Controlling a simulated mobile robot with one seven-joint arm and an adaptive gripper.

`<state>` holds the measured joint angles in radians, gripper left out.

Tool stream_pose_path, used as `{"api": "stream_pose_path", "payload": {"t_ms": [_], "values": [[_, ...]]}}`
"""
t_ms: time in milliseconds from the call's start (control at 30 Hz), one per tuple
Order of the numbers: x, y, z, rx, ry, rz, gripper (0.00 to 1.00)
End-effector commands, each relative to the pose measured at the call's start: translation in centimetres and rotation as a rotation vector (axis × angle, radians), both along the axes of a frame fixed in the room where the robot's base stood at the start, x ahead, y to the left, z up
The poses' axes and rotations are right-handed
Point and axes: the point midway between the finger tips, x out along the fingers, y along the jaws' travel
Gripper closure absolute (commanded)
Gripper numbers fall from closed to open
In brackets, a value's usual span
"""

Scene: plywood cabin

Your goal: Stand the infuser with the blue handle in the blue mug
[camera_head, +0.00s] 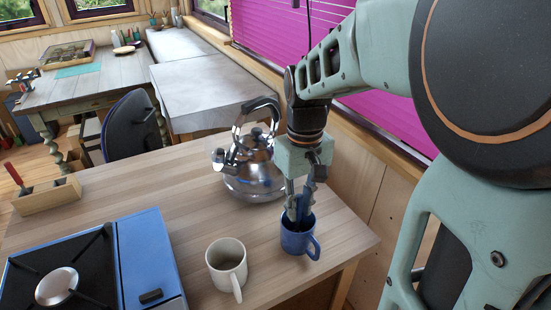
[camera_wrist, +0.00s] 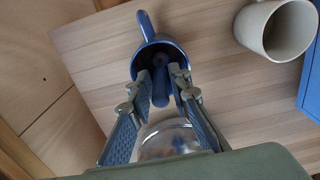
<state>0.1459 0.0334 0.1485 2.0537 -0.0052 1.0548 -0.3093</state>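The blue mug (camera_head: 297,240) stands upright near the right edge of the wooden counter, and it also shows in the wrist view (camera_wrist: 147,37). My gripper (camera_head: 299,207) points down over the mug, with its fingertips at the mouth. In the wrist view my gripper (camera_wrist: 168,88) has its fingers apart, with a gap between the tips. A dark blue handle (camera_wrist: 160,88), apparently the infuser's, stands between the fingers and reaches into the mug. It also shows between the fingers in the head view (camera_head: 308,188). The infuser's lower end is hidden inside the mug.
A cream mug (camera_head: 227,258) stands just left of the blue mug. A shiny kettle (camera_head: 252,178) stands close behind my gripper. A blue stove (camera_head: 150,262) is at the front left, and a wooden box (camera_head: 48,196) at the far left. The counter's middle is clear.

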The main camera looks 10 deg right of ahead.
Motion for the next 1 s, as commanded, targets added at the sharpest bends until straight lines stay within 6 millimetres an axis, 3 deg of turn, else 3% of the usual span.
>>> {"api": "stream_pose_path", "payload": {"t_ms": [100,467,1000], "values": [[0.0,0.0,0.0,0.0,0.0,0.0,0.7],[0.1,0.0,0.8,0.0,-0.003,0.0,0.7],[0.1,0.0,10.8,0.0,-0.003,0.0,0.7]]}}
